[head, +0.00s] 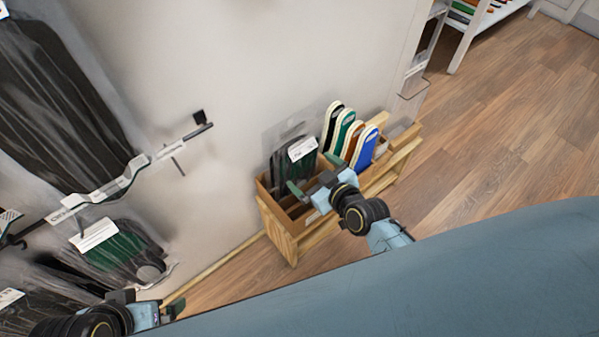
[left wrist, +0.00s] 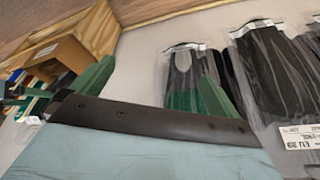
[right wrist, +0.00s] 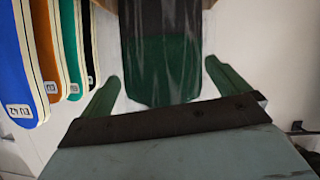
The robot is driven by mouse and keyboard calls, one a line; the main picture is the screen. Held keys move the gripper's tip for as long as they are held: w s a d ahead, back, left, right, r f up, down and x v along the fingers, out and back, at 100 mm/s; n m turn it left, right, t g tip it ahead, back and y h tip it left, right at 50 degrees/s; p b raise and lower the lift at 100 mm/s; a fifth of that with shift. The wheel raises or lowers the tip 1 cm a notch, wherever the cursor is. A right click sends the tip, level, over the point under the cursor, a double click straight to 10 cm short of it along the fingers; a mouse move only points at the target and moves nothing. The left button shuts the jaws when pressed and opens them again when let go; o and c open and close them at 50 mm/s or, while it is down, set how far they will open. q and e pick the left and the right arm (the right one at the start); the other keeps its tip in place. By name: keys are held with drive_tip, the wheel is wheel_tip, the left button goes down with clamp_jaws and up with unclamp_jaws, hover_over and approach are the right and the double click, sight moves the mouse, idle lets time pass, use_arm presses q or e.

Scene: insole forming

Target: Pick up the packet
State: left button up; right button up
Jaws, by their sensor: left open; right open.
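A clear packet with dark insoles and a white label (head: 290,158) stands upright in the wooden box, against the wall. In the right wrist view a clear packet with a black and green insole (right wrist: 160,60) lies between the fingertips, its top cut off; contact cannot be told. My right gripper (head: 308,188) is open in front of the boxed packet; its green fingers also show in the right wrist view (right wrist: 160,78). My left gripper (head: 160,302) is open at the lower left. In the left wrist view its fingers (left wrist: 158,70) are in front of a hanging packet (left wrist: 182,85).
The wooden box (head: 287,240) also holds several coloured insoles (head: 365,148) right of the packet. Large packets (head: 55,100) and a smaller green one (head: 120,245) hang on the left wall, near a protruding hook (head: 195,133). The wooden floor (head: 500,130) at right is clear.

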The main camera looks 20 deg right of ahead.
sight(300, 169)
use_arm(q)
drive_tip(key=w+t, duration=0.1)
drive_tip(key=w+d+r+t, duration=0.1)
drive_tip(key=w, duration=0.1)
drive_tip(key=w+d+r+t+h+b, duration=0.1)
drive_tip(key=w, duration=0.1)
drive_tip(key=shift+r, duration=0.25)
use_arm(e)
drive_tip(key=x, duration=0.3)
drive_tip(key=c, duration=1.2)
